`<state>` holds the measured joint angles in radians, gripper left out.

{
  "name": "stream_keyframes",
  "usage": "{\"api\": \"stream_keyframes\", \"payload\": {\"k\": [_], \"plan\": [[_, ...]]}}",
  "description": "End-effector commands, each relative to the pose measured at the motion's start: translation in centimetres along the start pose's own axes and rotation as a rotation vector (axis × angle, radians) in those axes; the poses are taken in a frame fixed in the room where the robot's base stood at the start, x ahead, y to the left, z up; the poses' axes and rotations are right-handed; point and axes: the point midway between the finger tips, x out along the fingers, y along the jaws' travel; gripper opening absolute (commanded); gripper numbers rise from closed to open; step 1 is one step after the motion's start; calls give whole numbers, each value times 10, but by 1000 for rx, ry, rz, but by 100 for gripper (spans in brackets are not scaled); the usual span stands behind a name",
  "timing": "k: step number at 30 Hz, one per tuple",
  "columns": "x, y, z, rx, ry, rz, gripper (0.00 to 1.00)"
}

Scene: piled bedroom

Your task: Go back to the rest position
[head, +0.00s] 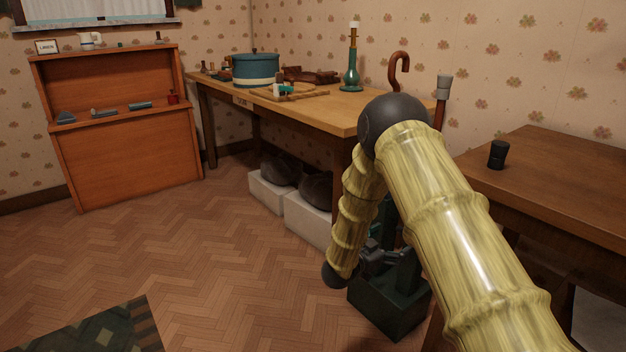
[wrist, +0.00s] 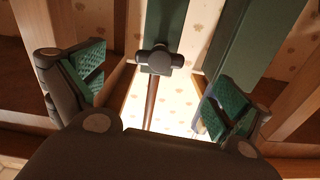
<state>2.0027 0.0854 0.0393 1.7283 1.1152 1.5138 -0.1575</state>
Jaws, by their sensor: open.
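My bamboo-patterned arm reaches forward in the head view and bends down at a dark joint. My gripper (head: 374,258) hangs low over a dark green stand, partly hidden by my arm. In the wrist view my gripper (wrist: 155,95) is open, its two green-padded fingers wide apart. A brown shaft with a dark grey T-shaped head (wrist: 157,60) shows in the space between the fingers; I cannot tell how far beyond them it is. Neither finger is seen touching it.
The dark green stand (head: 388,305) is below my gripper, between a long wooden table (head: 330,108) and a brown desk (head: 540,175) bearing a small black cup (head: 498,154). A hooked cane (head: 398,68) and a grey-topped stick (head: 443,90) rise behind my arm.

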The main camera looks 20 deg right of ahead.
Motion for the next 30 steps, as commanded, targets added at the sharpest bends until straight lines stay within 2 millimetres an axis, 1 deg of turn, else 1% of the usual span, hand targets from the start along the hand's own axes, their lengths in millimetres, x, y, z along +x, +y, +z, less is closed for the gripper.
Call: {"api": "stream_keyframes", "payload": {"k": [2,5,8,9,11,12,14,15,17,18,20,21,23,24,25,29,30], "plan": [[-2,1,5,-8,-9,-10,100],[-11,8,25,-45,-53,-62,100],[-30,21,63,-116,-142,-154,100],[-40,29,80,-150,-188,-199,100],[-58,42,107,-203,-263,-264,100],[-71,52,124,-238,-313,-304,100],[-90,68,147,-290,-387,-361,100],[-104,80,162,-324,-437,-396,100],[-125,100,182,-375,-514,-445,100],[-139,113,194,-408,-564,-476,100],[-161,134,211,-458,-639,-518,100],[-176,150,221,-492,-690,-545,100],[-198,172,233,-540,-765,-582,100],[-213,189,240,-573,-816,-605,100],[-225,201,245,-597,-854,-621,100],[-273,256,258,-702,-1017,-687,100],[-288,274,260,-733,-1066,-704,100]]}}
